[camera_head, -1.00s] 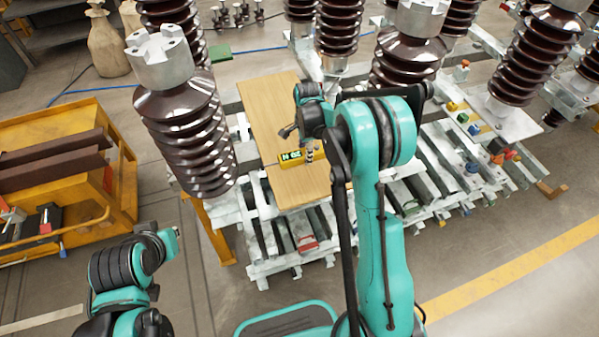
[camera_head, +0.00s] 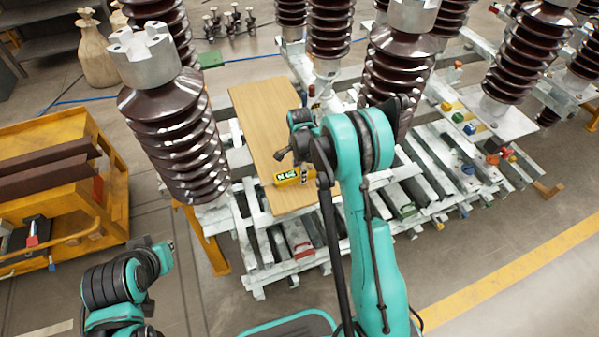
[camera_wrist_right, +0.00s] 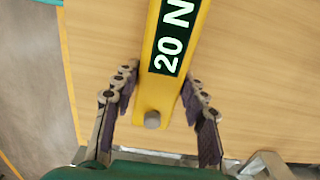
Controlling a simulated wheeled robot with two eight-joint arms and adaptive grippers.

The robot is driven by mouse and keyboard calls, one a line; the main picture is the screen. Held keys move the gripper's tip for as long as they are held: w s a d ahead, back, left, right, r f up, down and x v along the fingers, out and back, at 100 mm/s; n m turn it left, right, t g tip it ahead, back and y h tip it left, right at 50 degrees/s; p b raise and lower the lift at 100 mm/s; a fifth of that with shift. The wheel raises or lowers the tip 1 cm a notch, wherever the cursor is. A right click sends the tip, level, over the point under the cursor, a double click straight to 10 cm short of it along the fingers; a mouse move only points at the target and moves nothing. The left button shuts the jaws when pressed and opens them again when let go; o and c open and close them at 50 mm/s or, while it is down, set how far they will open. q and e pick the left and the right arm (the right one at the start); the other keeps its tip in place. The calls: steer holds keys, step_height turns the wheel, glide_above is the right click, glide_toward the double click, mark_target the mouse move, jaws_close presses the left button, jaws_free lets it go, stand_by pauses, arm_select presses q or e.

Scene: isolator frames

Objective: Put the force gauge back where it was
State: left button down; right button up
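The force gauge (camera_head: 287,177) is a yellow bar with a dark label. It lies along the near part of a wooden board (camera_head: 262,110). In the right wrist view the gauge (camera_wrist_right: 160,95) shows "20 N" and its rounded grey end points toward my palm. My right gripper (camera_head: 305,173) is over the gauge's right part in the head view. In the wrist view the right gripper's fingers (camera_wrist_right: 157,82) straddle the gauge, with narrow strips of wood showing between fingers and gauge, so it is open. My left arm is at lower left; its fingers do not show.
Tall brown ribbed insulators (camera_head: 178,130) stand left of and behind the board. Metal frame rails (camera_head: 415,185) with coloured caps lie to the right. A yellow cart (camera_head: 110,190) stands at far left. The board's far part is bare.

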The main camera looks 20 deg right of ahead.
steer(key=shift+o, duration=1.2)
steer(key=shift+r, duration=0.25)
steer(key=s+a+r+n+t+p, duration=0.1)
steer(key=s+r+n+p, duration=0.25)
steer(key=r, duration=1.55)
steer(key=s+a+r+n+t, duration=0.1)
steer(key=s+r+n+t, duration=0.2)
steer(key=s+n, duration=0.4)
steer(key=s+a+r+n+t, duration=0.2)
steer(key=s+n, duration=0.5)
steer(key=s, duration=0.8)
steer(key=shift+s+a+r+t, duration=0.15)
steer(key=shift+s+r+t, duration=0.1)
steer(key=shift+r+t, duration=0.5)
